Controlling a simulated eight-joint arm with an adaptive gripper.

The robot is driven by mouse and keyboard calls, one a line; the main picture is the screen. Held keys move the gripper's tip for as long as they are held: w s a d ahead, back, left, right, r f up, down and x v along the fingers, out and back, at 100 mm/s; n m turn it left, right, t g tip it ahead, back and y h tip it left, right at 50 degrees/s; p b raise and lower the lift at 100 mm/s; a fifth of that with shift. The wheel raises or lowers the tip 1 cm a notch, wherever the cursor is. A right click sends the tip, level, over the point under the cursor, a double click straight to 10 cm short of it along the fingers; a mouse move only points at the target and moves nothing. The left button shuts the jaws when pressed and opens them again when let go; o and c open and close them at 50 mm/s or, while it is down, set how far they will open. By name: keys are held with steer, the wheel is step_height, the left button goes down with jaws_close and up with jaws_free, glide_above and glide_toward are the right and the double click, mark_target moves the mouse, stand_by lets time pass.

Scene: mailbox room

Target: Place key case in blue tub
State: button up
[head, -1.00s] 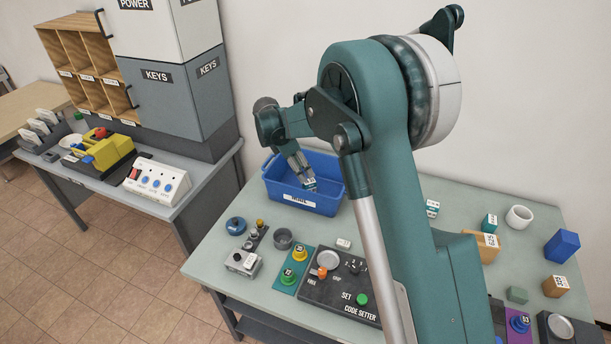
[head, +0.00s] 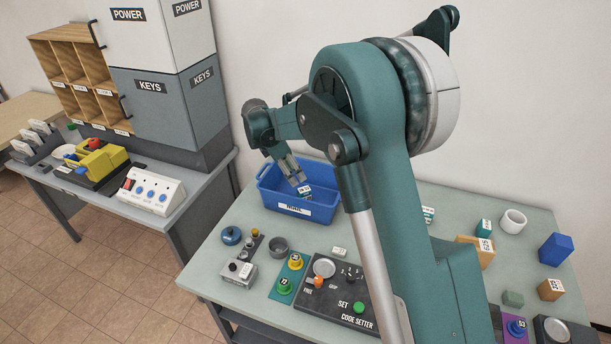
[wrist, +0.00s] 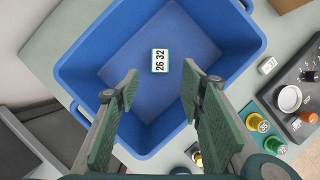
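A small teal-edged case with a white label reading "26 32", which looks like the key case (wrist: 160,61), lies inside the blue tub (wrist: 88,62), apparently on its floor. In the head view the case (head: 304,190) shows within the tub (head: 325,177), just below my fingertips. My gripper (wrist: 160,91) is open and empty, its two green-padded fingers spread wide above the tub, with the case in view beyond and between them. In the head view my gripper (head: 293,176) hangs over the tub's left part.
The code setter box (head: 340,303) with knobs and a green button stands in front of the tub. A grey cup (head: 278,246) and a blue round pot (head: 231,236) stand front left. A white ring (head: 512,221) and a blue block (head: 556,249) are at the right.

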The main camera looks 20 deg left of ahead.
stand_by(0.3)
steer(key=s+d+r+m+y, duration=0.1)
steer(key=s+d+r+m, duration=0.25)
steer(key=d+r, duration=0.55)
steer(key=s+d+r+m+y, duration=0.15)
steer(key=d+r+m, duration=0.3)
steer(key=d, duration=0.95)
steer(key=s+d+r+m, duration=0.4)
steer(key=d+r, duration=0.3)
steer(key=d, duration=0.4)
steer(key=s+d+r+m+t, duration=0.25)
steer(key=s+d+m, duration=0.45)
steer(key=s+d, duration=0.8)
steer(key=s+d+f+m+t, duration=0.1)
steer(key=s+d+f+m, duration=0.4)
steer(key=s, duration=0.8)
steer(key=d+m, duration=0.3)
steer(key=d, duration=0.1)
steer(key=shift+y, duration=0.35)
